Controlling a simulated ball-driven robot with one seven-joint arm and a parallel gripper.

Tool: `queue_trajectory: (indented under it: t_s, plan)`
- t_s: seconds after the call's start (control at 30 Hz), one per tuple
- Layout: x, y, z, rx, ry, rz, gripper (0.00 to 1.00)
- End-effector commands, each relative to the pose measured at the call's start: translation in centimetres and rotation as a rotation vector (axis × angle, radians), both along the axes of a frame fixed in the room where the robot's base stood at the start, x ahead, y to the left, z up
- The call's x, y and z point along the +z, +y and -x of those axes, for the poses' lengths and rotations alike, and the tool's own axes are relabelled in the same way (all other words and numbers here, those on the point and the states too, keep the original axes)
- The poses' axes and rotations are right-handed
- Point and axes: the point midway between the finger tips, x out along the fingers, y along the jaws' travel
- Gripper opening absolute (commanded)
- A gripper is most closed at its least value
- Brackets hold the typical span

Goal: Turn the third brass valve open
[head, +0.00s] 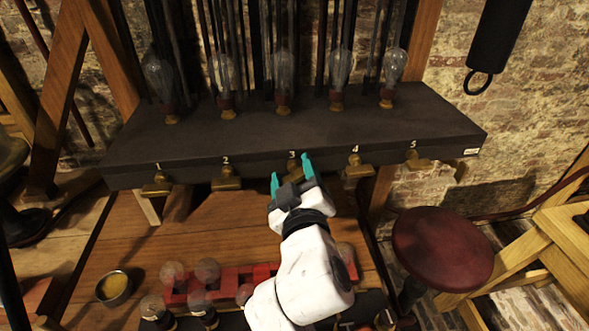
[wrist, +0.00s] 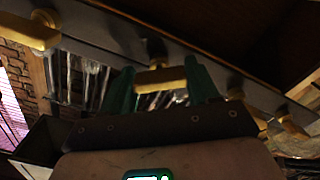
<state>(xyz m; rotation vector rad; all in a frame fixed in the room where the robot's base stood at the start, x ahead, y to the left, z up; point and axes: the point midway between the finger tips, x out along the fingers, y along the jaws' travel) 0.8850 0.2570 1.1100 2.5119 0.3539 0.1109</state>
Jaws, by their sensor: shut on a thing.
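The third brass valve (head: 293,167) is on the front face of the dark shelf, under the number 3. In the head view, my gripper (head: 291,172) reaches up to it, one teal finger on each side. In the wrist view, the valve's brass bar handle (wrist: 160,76) lies crosswise between the two teal fingers (wrist: 160,86), which are shut on it. The fingers and gripper body partly hide the valve in the head view.
Valves 1 (head: 157,184), 2 (head: 226,179), 4 (head: 357,167) and 5 (head: 416,159) line the same shelf (head: 130,168). A red rack (head: 230,277) with glass bulbs sits below. A red stool (head: 443,247) stands at right.

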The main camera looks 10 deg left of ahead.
Motion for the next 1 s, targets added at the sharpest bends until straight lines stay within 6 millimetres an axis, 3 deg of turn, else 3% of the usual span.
queue_trajectory:
  t_s: [0.6, 1.0]
  plan:
    - [-0.01, 0.23, 0.08, 0.002, -0.16, 0.56, 0.29]
    - [-0.29, 0.33, 0.11, 0.002, -0.24, 0.835, 0.29]
